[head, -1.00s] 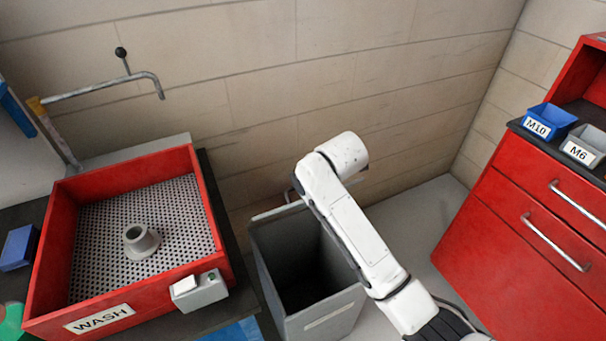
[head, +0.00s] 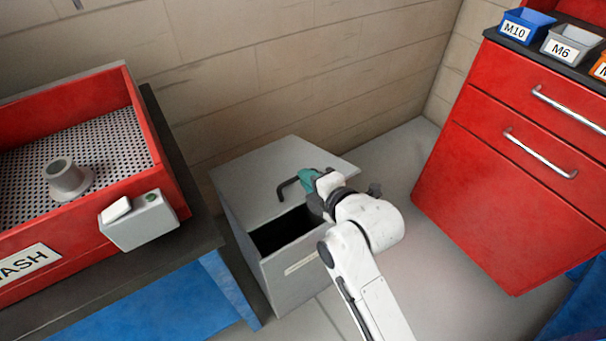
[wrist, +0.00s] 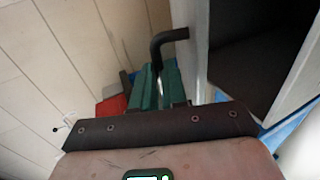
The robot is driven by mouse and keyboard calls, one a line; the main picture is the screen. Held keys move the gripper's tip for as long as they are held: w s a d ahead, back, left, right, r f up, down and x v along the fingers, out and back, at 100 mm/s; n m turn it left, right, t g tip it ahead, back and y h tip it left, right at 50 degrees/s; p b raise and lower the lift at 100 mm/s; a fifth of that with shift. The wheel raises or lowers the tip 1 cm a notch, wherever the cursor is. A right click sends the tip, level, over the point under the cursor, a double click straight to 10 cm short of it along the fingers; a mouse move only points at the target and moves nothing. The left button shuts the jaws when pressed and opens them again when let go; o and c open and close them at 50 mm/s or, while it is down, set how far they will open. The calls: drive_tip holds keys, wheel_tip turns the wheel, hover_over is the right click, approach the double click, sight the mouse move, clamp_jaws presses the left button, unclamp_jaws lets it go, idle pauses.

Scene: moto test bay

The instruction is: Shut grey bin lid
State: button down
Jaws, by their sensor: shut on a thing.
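The grey bin (head: 295,285) stands on the floor between the wash bench and the red cabinet. Its grey lid (head: 250,175) is tilted down over the back of the opening, with a dark gap (head: 280,236) at the front. My gripper (head: 309,181) is shut on the lid's dark bent handle (head: 285,190), above the lid's right side. In the wrist view the teal fingers (wrist: 155,88) close around the handle (wrist: 168,38), and the lid's pale edge (wrist: 192,50) is beside them. The dark bin inside (wrist: 260,50) shows at right. The fingers partly hide the handle.
The red wash tub (head: 160,150) on its dark bench (head: 190,190) stands close on the left. The red drawer cabinet (head: 470,190) stands at right, with small bins on top. A block wall (head: 270,70) is behind. Grey floor (head: 390,150) is clear between bin and cabinet.

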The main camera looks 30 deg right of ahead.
sight(316, 232)
drive_tip(key=s+f+t+b, duration=0.1)
drive_tip(key=f+b, duration=0.2)
drive_tip(key=b, duration=0.1)
drive_tip(key=s+f+t+b, duration=0.1)
drive_tip(key=f+b, duration=0.3)
drive_tip(key=b, duration=0.1)
drive_tip(key=s+f+t+b, duration=0.1)
drive_tip(key=f+b, duration=0.3)
drive_tip(key=b, duration=0.1)
drive_tip(key=shift+s+a+t, duration=0.15)
drive_tip(key=shift+s+t, duration=0.1)
drive_tip(key=shift+t, duration=0.05)
drive_tip(key=f+t+b, duration=0.1)
drive_tip(key=f+b, duration=0.1)
drive_tip(key=b, duration=0.1)
drive_tip(key=shift+s+b, duration=0.2)
drive_tip(key=shift+b, duration=0.1)
drive_tip(key=shift+f, duration=0.2)
drive_tip(key=c, duration=1.4)
unclamp_jaws()
drive_tip(key=shift+c, duration=0.2)
drive_tip(key=s+p, duration=0.1)
drive_tip(key=s, duration=0.9)
drive_tip(key=shift+s, duration=0.4)
